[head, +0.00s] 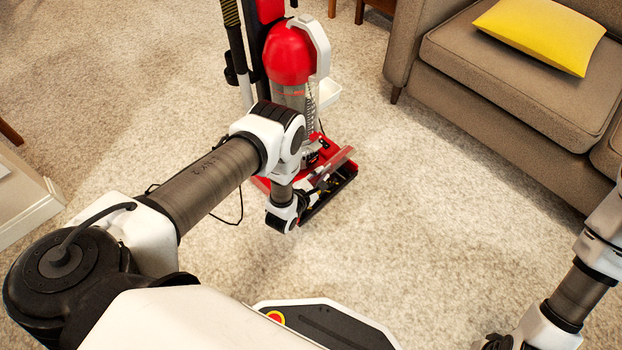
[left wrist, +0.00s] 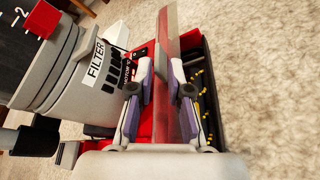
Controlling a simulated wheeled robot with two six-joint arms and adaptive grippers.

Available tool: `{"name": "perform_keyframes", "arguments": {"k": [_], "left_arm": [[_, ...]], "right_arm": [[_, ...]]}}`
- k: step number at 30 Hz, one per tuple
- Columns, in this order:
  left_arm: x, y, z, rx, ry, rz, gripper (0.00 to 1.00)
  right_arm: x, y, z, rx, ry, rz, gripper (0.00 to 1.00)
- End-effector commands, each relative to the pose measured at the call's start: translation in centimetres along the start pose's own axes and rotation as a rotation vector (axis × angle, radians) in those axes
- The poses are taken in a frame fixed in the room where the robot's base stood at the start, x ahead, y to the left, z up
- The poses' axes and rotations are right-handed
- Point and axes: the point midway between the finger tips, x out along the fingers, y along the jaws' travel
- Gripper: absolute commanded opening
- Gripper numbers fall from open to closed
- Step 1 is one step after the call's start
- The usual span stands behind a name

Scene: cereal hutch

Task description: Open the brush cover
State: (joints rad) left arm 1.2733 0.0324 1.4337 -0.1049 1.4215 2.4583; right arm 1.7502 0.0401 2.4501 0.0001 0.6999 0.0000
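The red upright vacuum (head: 290,55) stands on the carpet, with its red floor head (head: 262,184) at the bottom. The clear, red-tinted brush cover (left wrist: 168,35) stands raised on edge in the left wrist view. Beside it the dark brush slot with yellow bristle tufts (left wrist: 203,95) is exposed. My left gripper (left wrist: 163,72) has one finger on each side of the cover, close together, and appears shut on it. In the head view my left wrist partly hides the floor head and cover. Only a dark tip of my right gripper (head: 497,342) shows at the bottom edge.
A brown sofa (head: 490,80) with a yellow cushion (head: 540,35) stands at the upper right. A pale furniture piece (head: 25,205) is at the left edge. A thin black cord (head: 240,205) hangs by the vacuum. The carpet to the right of the floor head is clear.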

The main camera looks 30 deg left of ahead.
Motion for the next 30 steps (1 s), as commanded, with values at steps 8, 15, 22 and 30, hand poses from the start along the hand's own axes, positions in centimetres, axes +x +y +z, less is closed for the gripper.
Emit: {"name": "perform_keyframes", "arguments": {"k": [8,15,22,30], "left_arm": [[-7.1,0.0,0.0,0.000,0.001,-0.001,0.18],[-9.3,0.1,0.1,0.001,-0.002,0.003,0.18],[-9.3,0.1,0.1,0.001,-0.002,0.003,0.18],[-9.2,0.3,0.3,0.001,-0.005,0.005,0.18]], "right_arm": [[0.0,0.0,0.0,0.000,0.000,0.000,0.00],[0.0,0.0,0.0,0.000,0.000,0.000,0.00],[0.0,0.0,0.0,0.000,0.000,0.000,0.00],[0.0,0.0,0.0,0.000,0.000,0.000,0.00]]}}
